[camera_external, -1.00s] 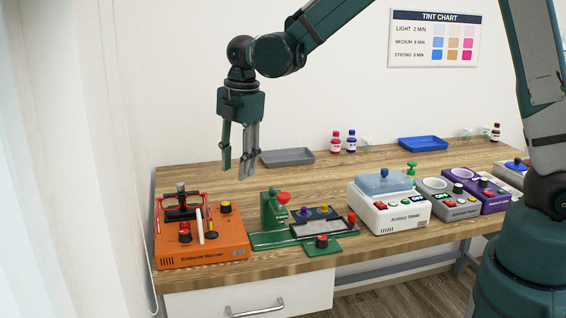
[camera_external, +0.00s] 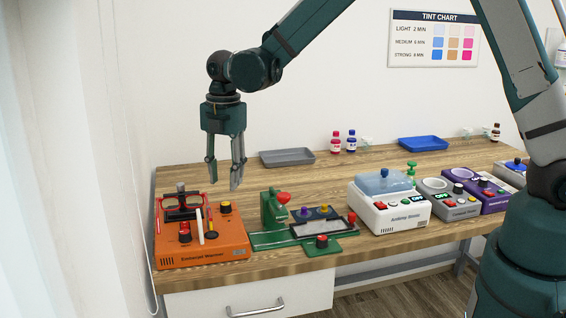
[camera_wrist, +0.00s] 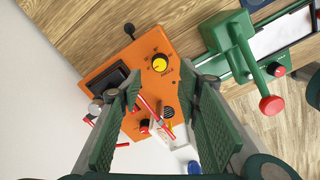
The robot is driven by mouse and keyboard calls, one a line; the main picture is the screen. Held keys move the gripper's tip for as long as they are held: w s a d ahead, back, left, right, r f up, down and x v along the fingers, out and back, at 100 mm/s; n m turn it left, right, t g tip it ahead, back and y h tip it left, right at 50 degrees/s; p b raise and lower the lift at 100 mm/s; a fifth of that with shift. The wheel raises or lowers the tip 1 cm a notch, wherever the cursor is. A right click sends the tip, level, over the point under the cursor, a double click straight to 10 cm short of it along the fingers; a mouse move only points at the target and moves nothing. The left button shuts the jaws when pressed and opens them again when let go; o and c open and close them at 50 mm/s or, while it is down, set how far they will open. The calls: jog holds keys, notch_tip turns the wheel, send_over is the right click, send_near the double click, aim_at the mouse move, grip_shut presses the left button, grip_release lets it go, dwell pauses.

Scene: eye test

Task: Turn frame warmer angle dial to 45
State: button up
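The frame warmer (camera_external: 222,244) is an orange box at the left end of the table. Its angle dial (camera_external: 225,207) is a yellow knob on the top face, at the far right of it. In the wrist view the dial (camera_wrist: 160,64) lies ahead of and between my fingertips, with small markings around it, too small to read surely. My gripper (camera_external: 223,184) is open and empty, above the warmer and apart from the dial. A red eyeglass frame (camera_external: 169,203) is on the warmer; in the wrist view my fingers partly hide it.
A green press with a red knob (camera_external: 283,197) stands right of the warmer. A grey tray (camera_external: 287,157) lies behind it. A white machine (camera_external: 390,213) is farther right. The wall is close on the left. Bare wood lies behind the warmer.

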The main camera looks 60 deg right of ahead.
aim_at(226, 204)
jog(key=shift+f, duration=0.1)
jog(key=shift+w+f, duration=0.15)
jog(key=shift+f, duration=3.6)
jog(key=c, duration=0.9)
